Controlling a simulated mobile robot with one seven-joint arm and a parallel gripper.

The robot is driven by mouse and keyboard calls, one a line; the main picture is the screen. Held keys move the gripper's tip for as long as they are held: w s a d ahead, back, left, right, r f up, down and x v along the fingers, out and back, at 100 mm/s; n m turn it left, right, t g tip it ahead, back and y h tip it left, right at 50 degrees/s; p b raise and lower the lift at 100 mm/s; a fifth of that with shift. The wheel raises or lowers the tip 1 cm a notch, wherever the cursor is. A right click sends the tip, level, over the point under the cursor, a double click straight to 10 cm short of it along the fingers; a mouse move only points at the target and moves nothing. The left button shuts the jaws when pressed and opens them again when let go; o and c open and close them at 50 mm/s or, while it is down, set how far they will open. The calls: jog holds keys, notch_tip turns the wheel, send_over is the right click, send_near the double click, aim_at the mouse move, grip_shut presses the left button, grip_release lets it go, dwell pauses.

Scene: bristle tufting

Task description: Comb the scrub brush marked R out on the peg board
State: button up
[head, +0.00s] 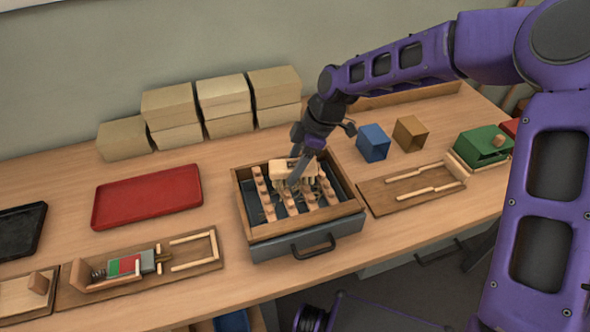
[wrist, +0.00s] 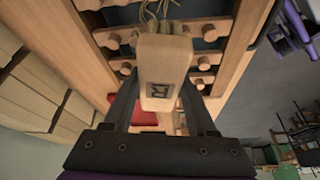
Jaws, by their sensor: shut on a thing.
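The scrub brush (wrist: 162,70) is a pale wooden block with an R mark on the side that faces the wrist camera. My gripper (head: 296,175) is shut on it over the peg board. Pale bristles hang from the brush among the pegs, as the head view shows the brush block (head: 290,168) above them. The peg board (head: 240,200) is a wooden-framed box with rows of wooden pegs and a dark bottom, set on a grey drawer unit. I cannot tell how deep the bristles reach between the pegs.
A red tray (head: 147,197) and a black tray (head: 20,230) lie to the left. Pale boxes (head: 222,98) are stacked behind. A blue block (head: 373,142), a brown block (head: 410,133) and a wooden jig (head: 400,190) stand to the right. A clamp fixture (head: 140,268) lies front left.

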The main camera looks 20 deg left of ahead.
aim_at(299, 180)
jog(key=shift+s+d+f+p, duration=0.15)
jog(key=shift+s+d+p, duration=0.2)
jog(key=shift+s+d, duration=1.15)
jog(key=shift+w+a, duration=2.8)
jog(key=shift+w, duration=0.25)
jog(key=shift+s+d+p, duration=0.2)
jog(key=shift+s+d, duration=1.15)
jog(key=shift+s, duration=0.2)
jog(key=shift+s+d+p, duration=0.15)
jog(key=shift+s+d, duration=1.15)
jog(key=shift+s, duration=0.25)
jog(key=shift+w+a+r, duration=0.2)
jog(key=shift+w+a, duration=1.2)
jog(key=shift+w, duration=0.2)
jog(key=w+a+r, duration=0.2)
jog(key=w+r, duration=0.1)
jog(key=r, duration=0.2)
jog(key=shift+a+r, duration=0.25)
jog(key=shift+r, duration=0.15)
